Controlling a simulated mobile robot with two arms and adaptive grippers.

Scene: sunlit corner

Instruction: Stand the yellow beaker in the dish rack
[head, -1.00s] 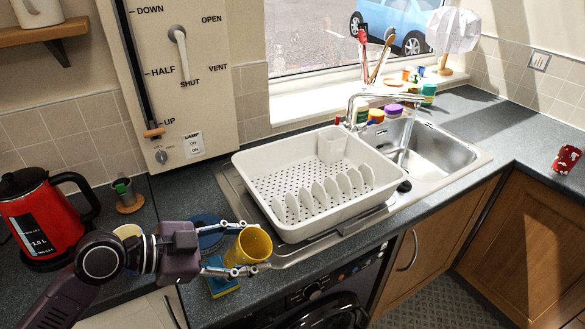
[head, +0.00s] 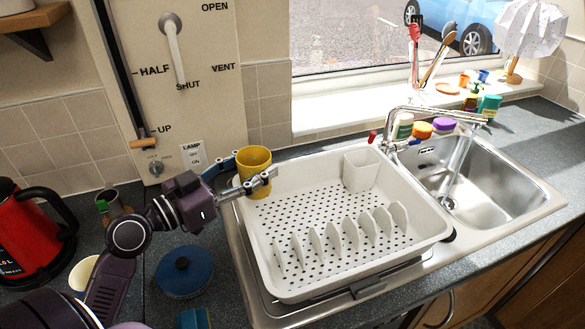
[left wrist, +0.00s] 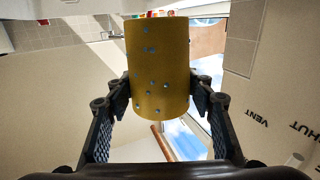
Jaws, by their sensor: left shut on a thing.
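The yellow beaker (head: 256,172) is held by my left gripper (head: 254,178) at the back left corner of the dish rack. In the head view it looks upright with its open mouth up. The left wrist view shows the beaker (left wrist: 158,68) between both fingers, with blue dots on its side. The white dish rack (head: 350,268) has a perforated floor, a row of upright plate dividers at the front and a small cup holder (head: 361,170) at the back. I cannot tell whether the beaker's base touches the rack. My right gripper is not in view.
The steel sink (head: 480,185) with its tap (head: 430,113) is to the right. The rack's middle floor is clear.

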